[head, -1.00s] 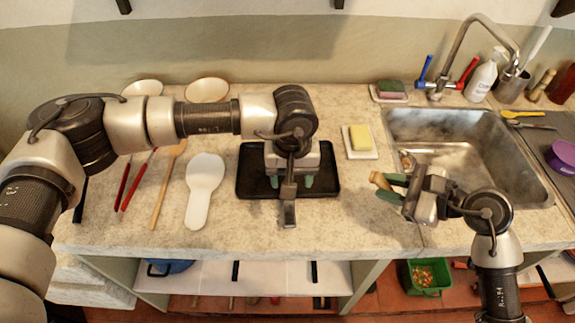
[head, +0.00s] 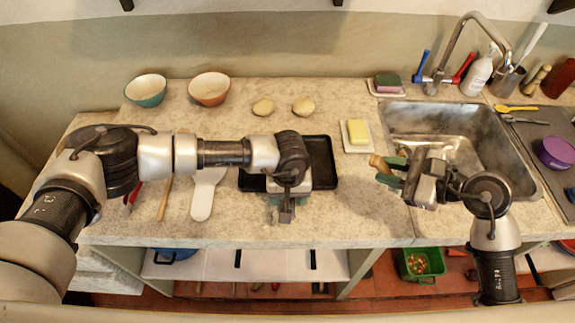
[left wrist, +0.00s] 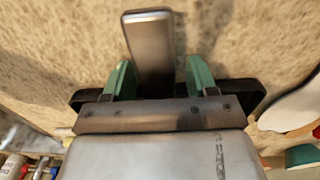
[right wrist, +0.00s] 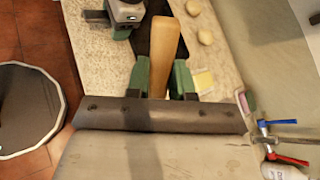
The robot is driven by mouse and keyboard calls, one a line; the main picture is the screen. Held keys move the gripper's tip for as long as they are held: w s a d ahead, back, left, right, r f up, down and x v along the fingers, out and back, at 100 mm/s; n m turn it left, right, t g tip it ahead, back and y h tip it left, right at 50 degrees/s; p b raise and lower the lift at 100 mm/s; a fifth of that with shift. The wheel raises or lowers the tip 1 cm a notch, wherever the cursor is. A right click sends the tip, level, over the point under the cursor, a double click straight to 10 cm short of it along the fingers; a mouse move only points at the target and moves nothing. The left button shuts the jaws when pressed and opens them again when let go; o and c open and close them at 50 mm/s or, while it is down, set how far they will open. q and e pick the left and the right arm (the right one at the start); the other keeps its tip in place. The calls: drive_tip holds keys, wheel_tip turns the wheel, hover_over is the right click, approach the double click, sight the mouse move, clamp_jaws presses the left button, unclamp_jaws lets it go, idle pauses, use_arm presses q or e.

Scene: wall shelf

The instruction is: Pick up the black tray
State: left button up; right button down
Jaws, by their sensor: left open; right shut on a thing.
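The black tray (head: 325,160) lies on the counter, partly hidden under my left arm and gripper. My left gripper (head: 283,203) is open at the tray's near edge, pointing down. In the left wrist view, the dark tray (left wrist: 252,95) shows behind the two green fingers (left wrist: 158,78); whether they touch its rim I cannot tell. My right gripper (head: 391,172) is shut on a wooden-handled thing (right wrist: 167,52), held out at the front left of the sink. The rest of that thing is hidden.
A white spatula-like board (head: 204,195) lies left of the tray. Butter on a dish (head: 358,132) sits to its right, two potatoes (head: 263,107) behind it, and two bowls (head: 209,89) at the back. The sink (head: 455,130) is at the right. Counter in front of the tray is clear.

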use_arm(q)
clamp_jaws()
drive_tip(key=shift+r, duration=0.1)
